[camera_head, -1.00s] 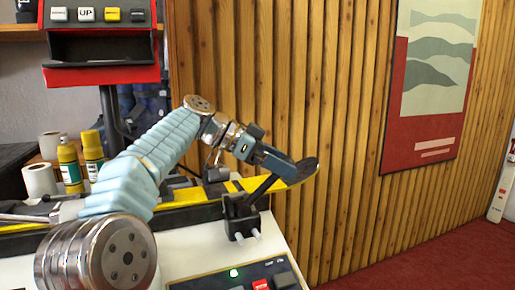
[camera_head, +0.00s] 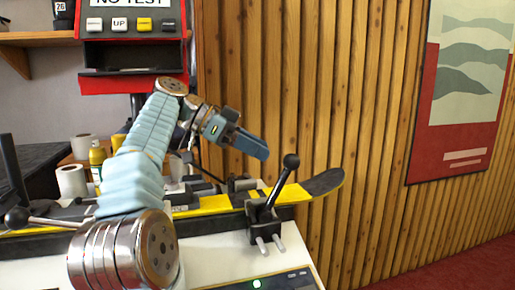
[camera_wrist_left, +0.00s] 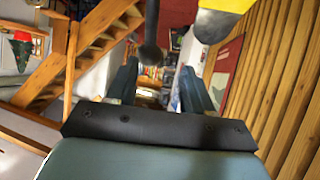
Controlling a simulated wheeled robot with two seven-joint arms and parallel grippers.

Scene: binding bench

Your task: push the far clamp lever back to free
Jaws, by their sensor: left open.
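A black clamp lever with a round knob (camera_head: 291,161) stands tilted up and to the right on its clamp (camera_head: 264,228), near the tip of a yellow and black ski (camera_head: 212,203). My left gripper (camera_head: 262,152) is open and empty, up and to the left of the knob in the head view, with a visible gap. In the left wrist view, the open left gripper (camera_wrist_left: 158,88) has a dark lever with a round end (camera_wrist_left: 151,50) ahead of its jaws, and the ski's tip (camera_wrist_left: 215,25) at upper right. My right gripper is not in view.
Another lever with a black knob (camera_head: 17,217) lies at the left end of the bench (camera_head: 225,258). A slatted wood wall (camera_head: 330,100) rises behind the ski.

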